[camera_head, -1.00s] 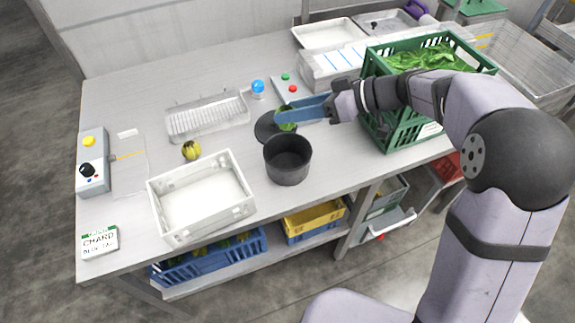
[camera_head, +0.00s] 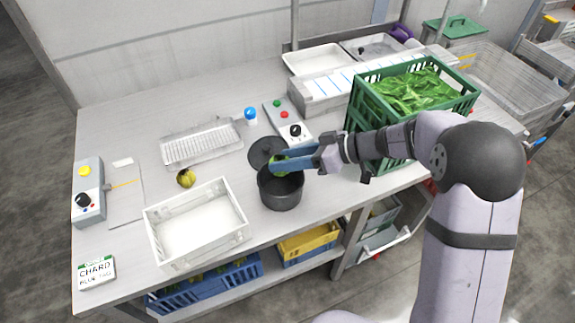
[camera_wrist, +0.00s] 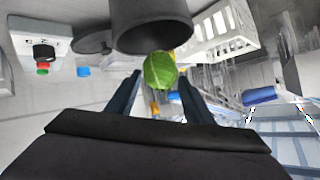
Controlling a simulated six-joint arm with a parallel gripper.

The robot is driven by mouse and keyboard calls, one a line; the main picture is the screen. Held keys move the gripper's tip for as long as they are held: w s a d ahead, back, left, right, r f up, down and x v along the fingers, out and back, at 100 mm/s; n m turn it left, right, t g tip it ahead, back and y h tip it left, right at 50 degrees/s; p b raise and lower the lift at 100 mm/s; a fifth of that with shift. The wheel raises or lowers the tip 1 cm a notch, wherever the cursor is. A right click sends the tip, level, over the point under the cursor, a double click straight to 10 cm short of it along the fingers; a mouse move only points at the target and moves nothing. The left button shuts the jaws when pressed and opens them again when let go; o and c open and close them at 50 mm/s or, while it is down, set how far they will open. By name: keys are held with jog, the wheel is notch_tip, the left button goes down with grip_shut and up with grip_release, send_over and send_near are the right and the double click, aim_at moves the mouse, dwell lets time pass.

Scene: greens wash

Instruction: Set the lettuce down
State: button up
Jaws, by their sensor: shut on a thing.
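The lettuce (camera_head: 281,170) is a small green leafy piece at the tips of my gripper (camera_head: 278,162). In the wrist view the lettuce (camera_wrist: 160,71) sits between the two blue fingers (camera_wrist: 157,85), which are shut on it. In the head view the fingers hold it over the rim of the black pot (camera_head: 281,193), near the back of the opening. I cannot tell whether it dips below the rim. The pot (camera_wrist: 150,25) also shows in the wrist view. My fingers partly hide the lettuce in the head view.
A round dark lid (camera_head: 265,150) lies behind the pot. A white crate (camera_head: 160,247) stands to the left, with a yellow-green vegetable (camera_head: 186,178) and a wire rack (camera_head: 201,143) behind it. A green crate of leaves (camera_head: 357,128) stands to the right.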

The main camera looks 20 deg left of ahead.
jog(key=shift+f+p, duration=0.45)
jog(key=shift+f, duration=1.15)
jog(key=shift+f+b, duration=0.65)
jog(key=shift+b, duration=0.65)
jog(key=o, duration=1.1)
jog(key=shift+c, duration=0.2)
jog(key=shift+r+p, duration=0.2)
jog(key=shift+p, duration=0.1)
